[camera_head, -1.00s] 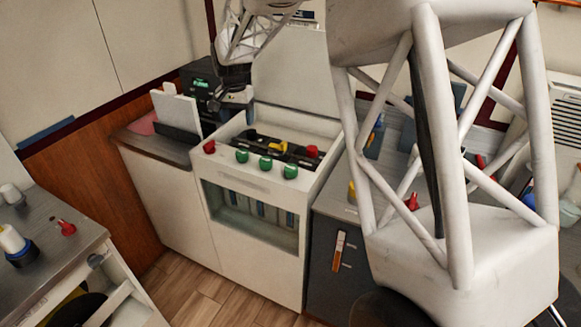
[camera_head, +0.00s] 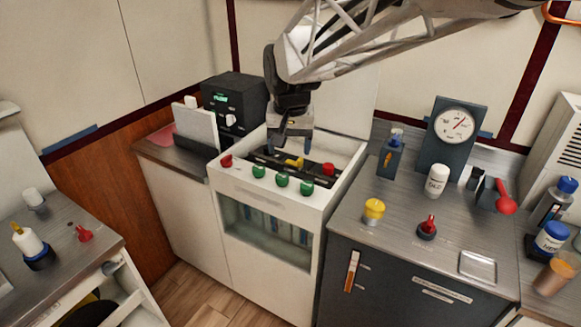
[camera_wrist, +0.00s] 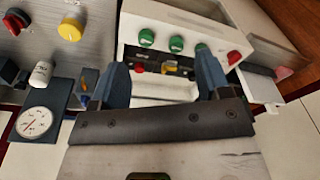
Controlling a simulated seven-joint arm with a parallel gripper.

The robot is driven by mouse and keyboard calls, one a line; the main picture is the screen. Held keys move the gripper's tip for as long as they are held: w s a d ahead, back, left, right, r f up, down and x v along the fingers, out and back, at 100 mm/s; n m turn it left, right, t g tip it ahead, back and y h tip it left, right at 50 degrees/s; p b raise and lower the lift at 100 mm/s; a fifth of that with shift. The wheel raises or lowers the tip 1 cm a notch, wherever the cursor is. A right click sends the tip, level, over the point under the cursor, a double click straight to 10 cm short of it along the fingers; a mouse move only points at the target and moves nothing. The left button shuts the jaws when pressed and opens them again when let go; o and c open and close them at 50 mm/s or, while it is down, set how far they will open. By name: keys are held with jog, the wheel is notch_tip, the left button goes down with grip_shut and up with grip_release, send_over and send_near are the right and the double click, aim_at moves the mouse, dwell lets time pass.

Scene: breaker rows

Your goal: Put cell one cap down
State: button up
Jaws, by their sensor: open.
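The white cabinet (camera_head: 252,197) has an open top with a row of dark cells (camera_head: 270,158) inside. A yellow cap or lever (camera_head: 294,163) sits mid-row and a red one (camera_head: 328,169) at its right end; no cell number is legible. Both show in the wrist view, yellow (camera_wrist: 169,67) and red (camera_wrist: 140,68). My gripper (camera_head: 289,149) is open and empty, pointing down over the row, just above the yellow piece. In the wrist view its blue fingers (camera_wrist: 162,85) stand either side of the yellow and red pieces, seemingly without touching.
Green knobs (camera_head: 282,180) and a red knob (camera_head: 226,160) line the cabinet's front edge. A black device (camera_head: 234,105) stands behind left. The right counter (camera_head: 390,245) holds a yellow-topped piece (camera_head: 373,211), a red knob piece (camera_head: 428,227) and a gauge (camera_head: 452,130).

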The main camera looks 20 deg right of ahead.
jog(key=s+d+f+n, duration=0.1)
jog(key=s, duration=1)
jog(key=s+d+f+n+t, duration=0.1)
jog(key=s+f+n, duration=0.1)
jog(key=s, duration=1)
jog(key=shift+s, duration=0.3)
jog(key=shift+d+f, duration=0.1)
